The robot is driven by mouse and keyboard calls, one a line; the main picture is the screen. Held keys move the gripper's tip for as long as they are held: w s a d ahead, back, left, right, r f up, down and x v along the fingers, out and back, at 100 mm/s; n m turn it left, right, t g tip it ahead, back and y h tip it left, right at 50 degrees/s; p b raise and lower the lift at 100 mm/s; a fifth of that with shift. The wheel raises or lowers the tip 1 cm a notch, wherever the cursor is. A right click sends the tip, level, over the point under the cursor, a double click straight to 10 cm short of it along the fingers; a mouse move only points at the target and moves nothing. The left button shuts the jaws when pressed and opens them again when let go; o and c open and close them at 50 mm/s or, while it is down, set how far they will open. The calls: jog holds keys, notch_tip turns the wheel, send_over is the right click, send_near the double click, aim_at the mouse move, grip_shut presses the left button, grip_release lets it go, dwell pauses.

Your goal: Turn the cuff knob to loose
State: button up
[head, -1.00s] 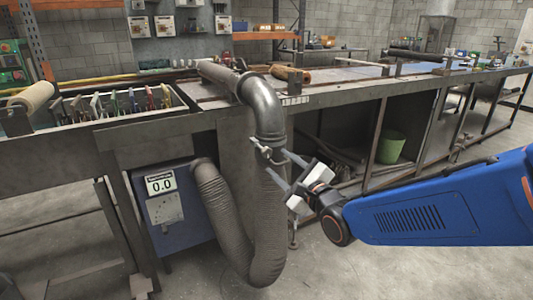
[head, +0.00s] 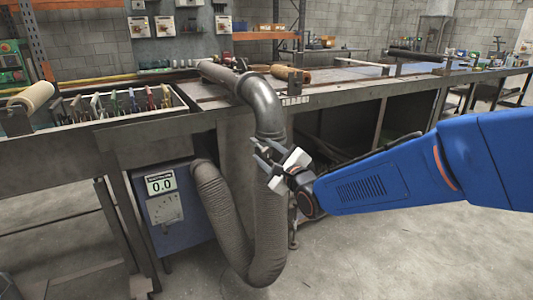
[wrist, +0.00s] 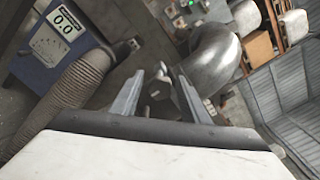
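The ribbed grey hose (head: 268,225) hangs in a U from the metal elbow pipe (head: 262,105) beside the bench. The cuff at their joint is mostly hidden behind my gripper (head: 258,153) in the head view. In the wrist view, a small dark knob-like part (wrist: 157,90) with a lighter end shows between the fingers of my gripper (wrist: 159,80). The fingers stand apart on either side of it. I cannot tell whether either finger touches it. The knob's setting is not readable.
A blue meter box (head: 175,215) reading 0.0 stands under the bench, left of the hose. The bench (head: 330,90) runs behind the hose, with a tool tray (head: 120,105) at left. The floor (head: 400,250) at front right is clear.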

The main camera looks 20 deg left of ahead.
jog(key=c, duration=0.8)
